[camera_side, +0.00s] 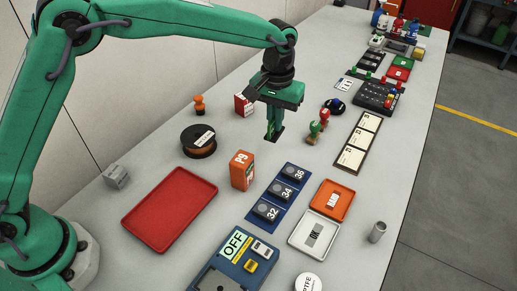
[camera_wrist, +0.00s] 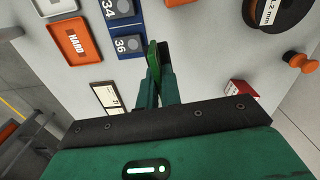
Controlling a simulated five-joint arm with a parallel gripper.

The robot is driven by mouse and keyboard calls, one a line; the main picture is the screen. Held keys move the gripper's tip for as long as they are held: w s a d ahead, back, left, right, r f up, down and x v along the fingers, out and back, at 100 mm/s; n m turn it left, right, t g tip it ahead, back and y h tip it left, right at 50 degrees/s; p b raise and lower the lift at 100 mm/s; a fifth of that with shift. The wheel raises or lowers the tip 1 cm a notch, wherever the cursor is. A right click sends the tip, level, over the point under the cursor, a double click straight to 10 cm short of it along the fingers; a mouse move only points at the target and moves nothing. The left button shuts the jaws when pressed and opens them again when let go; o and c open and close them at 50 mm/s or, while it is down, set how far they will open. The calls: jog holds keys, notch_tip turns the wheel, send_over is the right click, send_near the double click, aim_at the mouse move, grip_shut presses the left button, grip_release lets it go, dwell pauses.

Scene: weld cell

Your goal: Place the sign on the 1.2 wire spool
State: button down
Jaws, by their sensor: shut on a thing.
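The 1.2 wire spool (camera_side: 198,147), dark with a coppery winding and a white label, lies flat on the bench left of my gripper. In the wrist view the spool (camera_wrist: 279,14) is cut by the top edge, its "1.2 mm" label partly readable. My gripper (camera_side: 273,137) points down above the bench, right of the spool and apart from it. Its fingers (camera_wrist: 158,85) are shut on a thin green plate (camera_wrist: 152,54), apparently the sign, seen nearly edge-on. Its face cannot be read.
An orange P9 box (camera_side: 242,172) stands below my gripper in the picture. A red tray (camera_side: 170,210) lies left of it. Red and green stamps (camera_side: 318,130) stand to the right. A red-and-white box (camera_side: 243,105) and an orange knob (camera_side: 199,104) stand behind the spool.

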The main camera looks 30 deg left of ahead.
jog(key=s+a+r+m, duration=0.1)
jog(key=s+a+r, duration=0.3)
jog(key=s+a, duration=0.7)
jog(key=shift+s+a+r, duration=0.2)
jog(key=shift+s+a, duration=0.15)
jog(key=shift+a, duration=0.1)
send_over(198, 135)
notch_tip(198, 135, down, 7)
jog(key=shift+f, duration=0.1)
jog(key=shift+f, duration=1.9)
jog(key=shift+f, duration=0.1)
